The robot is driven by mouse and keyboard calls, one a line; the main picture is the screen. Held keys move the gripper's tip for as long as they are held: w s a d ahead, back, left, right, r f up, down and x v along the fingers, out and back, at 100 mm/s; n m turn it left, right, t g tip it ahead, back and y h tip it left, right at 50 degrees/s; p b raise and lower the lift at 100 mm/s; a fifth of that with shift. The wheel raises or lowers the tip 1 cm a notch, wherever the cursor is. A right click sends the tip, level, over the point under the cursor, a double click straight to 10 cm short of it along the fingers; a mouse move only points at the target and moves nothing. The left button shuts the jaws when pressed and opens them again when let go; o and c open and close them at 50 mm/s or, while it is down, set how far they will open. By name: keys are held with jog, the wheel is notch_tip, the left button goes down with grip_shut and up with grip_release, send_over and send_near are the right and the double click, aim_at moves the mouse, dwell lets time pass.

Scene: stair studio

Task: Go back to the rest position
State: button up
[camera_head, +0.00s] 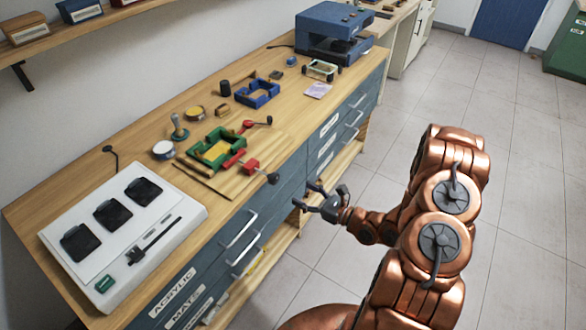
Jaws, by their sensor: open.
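My copper-coloured arm reaches from the lower right toward the workbench. My gripper (319,196) is dark grey and open, with nothing between its fingers. It appears in front of the drawer fronts (284,215) of the bench, just off the edge of the top. I cannot tell whether it touches a drawer front or handle.
The wooden benchtop (80,180) holds a white panel with three black pads (165,222), a green frame (215,150), a blue frame (257,93) and a blue machine (335,32). Drawer handles (238,231) stick out. The tiled floor (510,130) at right is clear.

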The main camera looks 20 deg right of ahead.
jog(key=w+d+f+n+g+h, duration=0.1)
jog(key=w+d+n+g+h, duration=0.45)
jog(key=n, duration=0.55)
jog(key=s+d+r+n+g+h, duration=0.3)
jog(key=s+d+r+n+h, duration=0.35)
jog(key=r, duration=0.25)
jog(key=s+a+r+n+g, duration=0.2)
jog(key=s+a, duration=0.4)
jog(key=s, duration=0.4)
jog(key=s+a+r+n+g+y, duration=0.1)
jog(key=s+a+r+n+g, duration=0.2)
jog(key=s, duration=0.8)
jog(key=s+a+r+n+g+b, duration=0.1)
jog(key=s+a+r+n+g, duration=0.2)
jog(key=s+a+r+n, duration=0.3)
jog(key=s+a+r, duration=0.3)
jog(key=s+a, duration=0.1)
jog(key=s, duration=0.1)
jog(key=shift+n, duration=0.25)
